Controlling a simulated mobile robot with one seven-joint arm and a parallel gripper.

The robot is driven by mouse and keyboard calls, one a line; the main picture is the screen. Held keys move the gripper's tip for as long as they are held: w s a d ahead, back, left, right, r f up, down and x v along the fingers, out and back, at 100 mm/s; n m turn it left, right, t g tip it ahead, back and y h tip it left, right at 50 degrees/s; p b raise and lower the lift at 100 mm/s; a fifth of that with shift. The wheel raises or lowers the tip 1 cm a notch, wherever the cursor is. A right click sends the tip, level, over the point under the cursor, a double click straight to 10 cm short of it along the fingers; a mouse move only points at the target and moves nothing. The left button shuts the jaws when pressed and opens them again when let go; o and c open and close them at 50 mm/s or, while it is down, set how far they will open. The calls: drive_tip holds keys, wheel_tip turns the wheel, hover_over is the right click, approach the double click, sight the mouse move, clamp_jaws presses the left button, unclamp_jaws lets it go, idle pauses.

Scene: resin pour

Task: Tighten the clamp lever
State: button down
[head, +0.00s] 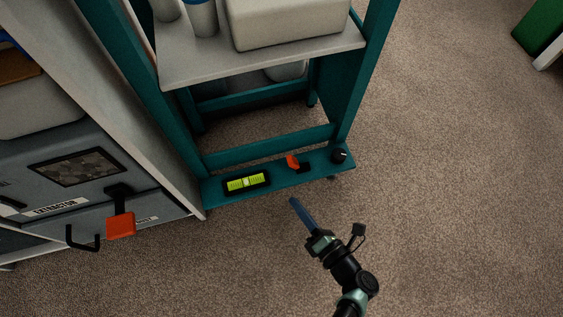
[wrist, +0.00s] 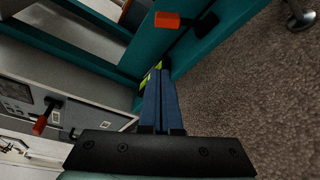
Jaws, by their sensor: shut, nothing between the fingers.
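The clamp lever, a small orange handle (head: 292,161) on a dark base, sits on the low teal front rail of the stand. It also shows at the top of the wrist view, as an orange block (wrist: 167,19). My gripper (head: 293,201) is shut and empty, its long blue fingers together. In the head view its tips are just below the rail and apart from the lever. In the wrist view the fingertips (wrist: 160,70) point toward the rail, below and left of the lever.
A yellow-green level (head: 246,182) lies on the rail left of the lever, a black knob (head: 339,155) right of it. A cabinet marked EXTRACTOR, with a larger red-orange handle (head: 120,225), stands at left.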

sight(278, 186)
drive_tip(key=shift+s, duration=0.1)
drive_tip(key=b+x, duration=0.2)
drive_tip(key=x, duration=0.1)
drive_tip(key=b+x, duration=0.2)
drive_tip(key=x, duration=0.1)
drive_tip(key=b+x, duration=0.2)
drive_tip(key=x, duration=0.1)
drive_tip(key=shift+w+a+f, duration=0.15)
drive_tip(key=shift+w+f, duration=0.05)
drive_tip(key=shift+f, duration=0.15)
drive_tip(key=shift+w+d+r+b, duration=0.35)
drive_tip(key=shift+d+r+b, duration=0.1)
drive_tip(key=shift+d, duration=0.1)
drive_tip(key=shift+w+d+r+b, duration=0.3)
drive_tip(key=shift+d+r+b, duration=0.15)
drive_tip(key=shift+d, duration=0.15)
drive_tip(key=shift+w+d+r, duration=0.1)
drive_tip(key=shift+d+r, duration=0.3)
drive_tip(key=shift+d, duration=0.05)
drive_tip(key=shift+r, duration=0.15)
